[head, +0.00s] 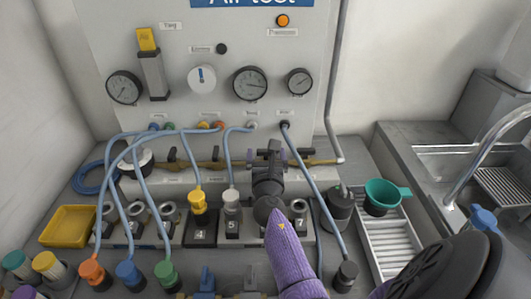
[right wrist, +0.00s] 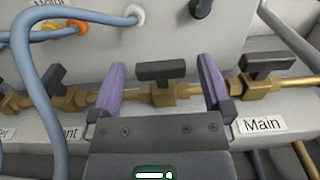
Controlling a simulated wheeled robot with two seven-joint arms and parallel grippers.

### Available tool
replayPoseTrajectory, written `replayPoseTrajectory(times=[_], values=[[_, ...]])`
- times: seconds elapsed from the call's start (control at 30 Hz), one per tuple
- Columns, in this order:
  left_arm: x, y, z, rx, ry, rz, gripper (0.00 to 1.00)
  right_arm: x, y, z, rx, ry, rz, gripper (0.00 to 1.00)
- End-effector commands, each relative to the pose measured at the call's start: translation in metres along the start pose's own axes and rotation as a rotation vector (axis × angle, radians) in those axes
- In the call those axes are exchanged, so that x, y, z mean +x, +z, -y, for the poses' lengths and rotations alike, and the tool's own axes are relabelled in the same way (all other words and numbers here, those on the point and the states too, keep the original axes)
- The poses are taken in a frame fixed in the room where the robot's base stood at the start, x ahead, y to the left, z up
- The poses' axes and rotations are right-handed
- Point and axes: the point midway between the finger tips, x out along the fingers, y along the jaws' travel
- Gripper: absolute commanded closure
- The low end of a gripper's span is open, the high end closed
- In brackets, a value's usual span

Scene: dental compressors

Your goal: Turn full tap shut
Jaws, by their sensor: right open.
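A brass pipe with black-handled taps runs along the base of the panel. In the right wrist view, one tap (right wrist: 160,74) has its black bar handle lying roughly along the pipe. My right gripper (right wrist: 162,84) is open, with one purple finger on each side of this tap and gaps to the handle. This tap's label is hidden behind the gripper, so I cannot read whether it is the full tap. The tap to its right (right wrist: 262,68) stands above a "Main" label. In the head view my right gripper (head: 268,153) reaches the pipe and covers the tap there. My left gripper is out of view.
Blue hoses (head: 230,150) hang from the panel on both sides of my right gripper. Numbered sockets with coloured connectors (head: 198,200) stand in front of the pipe. A yellow tray (head: 68,226) is at left; a green funnel (head: 383,194) and a sink (head: 450,160) are at right.

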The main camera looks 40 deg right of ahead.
Motion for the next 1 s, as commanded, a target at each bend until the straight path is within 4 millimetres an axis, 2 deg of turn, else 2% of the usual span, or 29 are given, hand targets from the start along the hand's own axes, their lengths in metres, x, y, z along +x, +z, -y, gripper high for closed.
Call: replayPoseTrajectory(times=[0.17, 0.43, 0.83, 0.87, 1.0], values=[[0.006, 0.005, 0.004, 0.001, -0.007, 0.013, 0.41, 0.017, -0.001, 0.0, -0.001, -0.001, -0.001, 0.0], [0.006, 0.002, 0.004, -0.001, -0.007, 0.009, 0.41, 0.019, 0.0, 0.0, -0.001, 0.0, 0.0, 0.0], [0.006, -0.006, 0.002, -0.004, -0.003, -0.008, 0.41, 0.019, 0.0, 0.0, 0.0, 0.0, 0.0, 0.85], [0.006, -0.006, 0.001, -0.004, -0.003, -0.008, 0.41, 0.019, 0.0, 0.0, 0.0, 0.0, -0.001, 0.88], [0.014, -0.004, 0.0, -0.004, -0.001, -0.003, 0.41, 0.019, -0.004, -0.001, 0.0, -0.068, -0.001, 0.89]])
